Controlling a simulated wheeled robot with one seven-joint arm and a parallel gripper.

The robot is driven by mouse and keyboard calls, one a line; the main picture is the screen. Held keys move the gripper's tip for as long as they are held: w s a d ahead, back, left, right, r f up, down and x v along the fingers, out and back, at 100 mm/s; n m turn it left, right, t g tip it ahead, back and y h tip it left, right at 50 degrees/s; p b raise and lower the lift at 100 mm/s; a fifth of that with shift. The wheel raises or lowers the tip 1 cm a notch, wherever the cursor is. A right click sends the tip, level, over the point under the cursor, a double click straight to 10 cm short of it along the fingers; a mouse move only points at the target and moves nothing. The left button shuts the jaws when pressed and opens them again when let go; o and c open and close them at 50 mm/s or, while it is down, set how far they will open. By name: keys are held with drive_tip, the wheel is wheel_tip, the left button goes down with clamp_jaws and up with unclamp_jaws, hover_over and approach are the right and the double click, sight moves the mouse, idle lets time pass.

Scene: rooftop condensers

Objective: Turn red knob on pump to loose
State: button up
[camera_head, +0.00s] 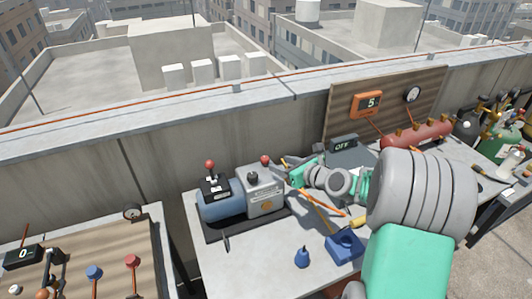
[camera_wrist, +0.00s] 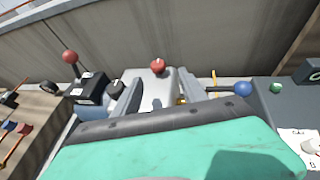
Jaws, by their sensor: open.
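The pump (camera_head: 243,196) stands on a dark base on the grey bench, with a blue motor body at left and a grey housing at right. Its red knob (camera_head: 264,159) sits on top of the grey housing. In the wrist view the red knob (camera_wrist: 158,66) shows upright between and just beyond my finger ends. My gripper (camera_head: 287,170) is just right of the knob in the head view, partly hidden behind my wrist. In the wrist view my gripper (camera_wrist: 161,80) is open, with nothing between its fingers. I cannot tell how far the knob is from the fingertips.
A red-ball lever (camera_head: 209,164) stands on a black box on the motor, left of the knob. A dark case (camera_head: 344,144) reading OFF and a red tank (camera_head: 416,134) are to the right. A blue tray (camera_head: 345,247) lies near the front. The parapet wall runs behind.

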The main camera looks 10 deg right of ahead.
sight(267, 160)
drive_tip(key=x, duration=0.2)
drive_tip(key=p+x, duration=0.1)
drive_tip(key=x, duration=0.4)
drive_tip(key=shift+w+a, duration=0.1)
drive_tip(key=shift+a, duration=0.25)
drive_tip(key=shift+c, duration=0.2)
clamp_jaws()
